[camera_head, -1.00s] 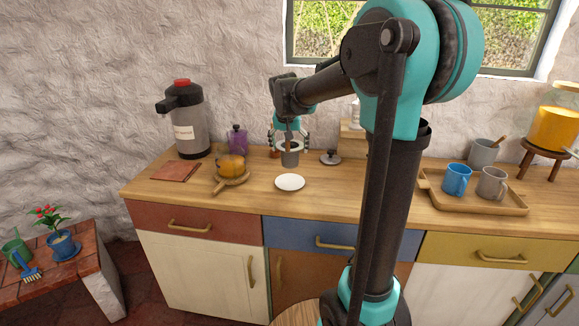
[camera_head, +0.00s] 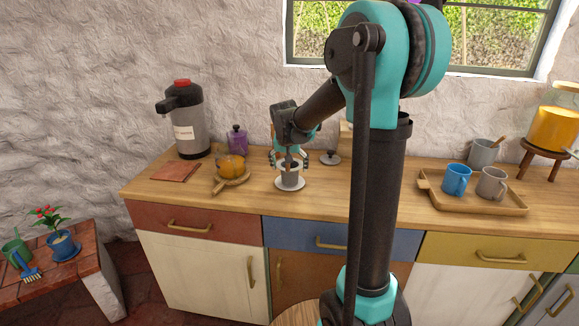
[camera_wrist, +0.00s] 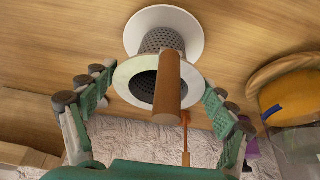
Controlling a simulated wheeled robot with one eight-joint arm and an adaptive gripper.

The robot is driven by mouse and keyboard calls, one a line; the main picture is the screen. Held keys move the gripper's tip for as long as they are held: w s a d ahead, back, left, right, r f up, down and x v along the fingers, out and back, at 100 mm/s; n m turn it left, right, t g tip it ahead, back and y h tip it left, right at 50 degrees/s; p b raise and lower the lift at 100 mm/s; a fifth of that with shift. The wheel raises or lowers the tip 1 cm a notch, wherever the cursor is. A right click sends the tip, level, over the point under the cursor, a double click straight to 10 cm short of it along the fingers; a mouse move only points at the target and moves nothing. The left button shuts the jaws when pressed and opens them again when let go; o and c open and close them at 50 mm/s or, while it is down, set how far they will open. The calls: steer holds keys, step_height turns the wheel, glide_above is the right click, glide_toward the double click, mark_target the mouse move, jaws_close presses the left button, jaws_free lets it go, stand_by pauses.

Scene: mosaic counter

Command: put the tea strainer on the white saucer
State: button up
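The tea strainer is a grey mesh basket (camera_head: 290,170) with a pale rim (camera_wrist: 128,72) and a brown handle (camera_wrist: 168,85) pointing toward the wrist camera. It stands upright over the middle of the white saucer (camera_head: 279,187). The saucer also shows behind the basket in the wrist view (camera_wrist: 192,35). The basket's bottom is at or just above the saucer; I cannot tell whether it touches. My gripper (camera_head: 289,161) is above the saucer.
A wooden board with an orange-brown item (camera_head: 230,165) lies close left of the saucer. A purple pot (camera_head: 237,140) and a dark-knobbed lid (camera_head: 330,157) are behind. A flask (camera_head: 187,130) stands far left. A tray with mugs (camera_head: 480,200) is right. The counter front is clear.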

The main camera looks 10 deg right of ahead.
steer(key=o, duration=0.3)
steer(key=shift+r, duration=0.1)
steer(key=v, duration=1.2)
steer(key=shift+n+y, duration=0.3)
steer(key=shift+n, duration=0.5)
steer(key=s+d+f, duration=0.1)
steer(key=s+f, duration=0.2)
steer(key=s, duration=0.1)
steer(key=s+d+f, duration=0.1)
steer(key=s+f, duration=0.3)
steer(key=s+d+f, duration=0.2)
steer(key=s+f, duration=0.1)
steer(key=f, duration=0.1)
steer(key=shift+s+d+f, duration=0.1)
steer(key=shift+s, duration=0.3)
steer(key=s+f, duration=0.3)
steer(key=s, duration=0.1)
steer(key=s+d+f+n, duration=0.1)
steer(key=s+f, duration=0.3)
steer(key=s, duration=0.1)
steer(key=s+f+n, duration=0.1)
steer(key=s+f, duration=0.2)
steer(key=s, duration=0.1)
steer(key=shift+s+d+f+y, duration=0.2)
steer(key=shift+s+f+y, duration=0.15)
steer(key=shift+y, duration=0.05)
